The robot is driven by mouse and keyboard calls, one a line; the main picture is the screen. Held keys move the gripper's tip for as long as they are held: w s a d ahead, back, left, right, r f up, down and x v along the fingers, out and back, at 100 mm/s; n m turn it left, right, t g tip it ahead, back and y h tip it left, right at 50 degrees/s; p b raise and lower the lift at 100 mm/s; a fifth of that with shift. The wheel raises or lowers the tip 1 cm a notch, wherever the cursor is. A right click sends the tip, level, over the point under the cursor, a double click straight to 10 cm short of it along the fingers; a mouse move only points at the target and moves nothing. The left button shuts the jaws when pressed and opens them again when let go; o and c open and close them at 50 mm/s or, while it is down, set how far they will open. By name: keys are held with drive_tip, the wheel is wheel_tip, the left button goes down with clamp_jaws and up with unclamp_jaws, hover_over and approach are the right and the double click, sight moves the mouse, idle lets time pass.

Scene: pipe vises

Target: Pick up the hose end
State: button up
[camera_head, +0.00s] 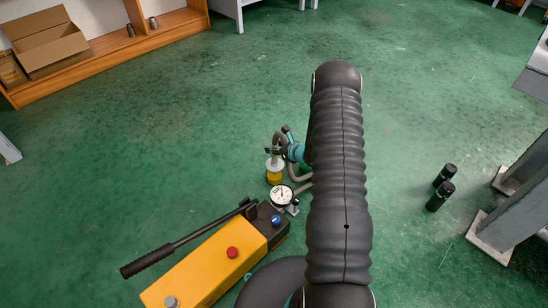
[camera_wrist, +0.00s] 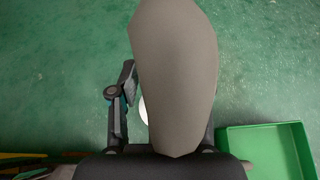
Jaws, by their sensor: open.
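The grey hose (camera_head: 299,174) shows in the head view, curving from beside the pump gauge and partly hidden behind my arm. My gripper (camera_head: 279,143) shows there only in part, dark and teal, beside the hose and above a silver and yellow cylinder (camera_head: 275,170). In the wrist view a large, smooth grey-brown shape (camera_wrist: 178,75), seemingly the hose very close to the camera, covers the middle. My open gripper's left finger shows beside it; most of the right finger is hidden behind it. I cannot make out the hose end or tell whether a finger touches the hose.
A yellow hand pump (camera_head: 208,268) with a long black handle and a round gauge (camera_head: 282,196) stands at lower left. A green tray (camera_wrist: 266,127) lies at right in the wrist view. Two black cylinders (camera_head: 440,197) and grey metal legs (camera_head: 510,210) stand at right.

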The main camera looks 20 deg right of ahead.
clamp_jaws()
drive_tip(key=shift+r, duration=0.1)
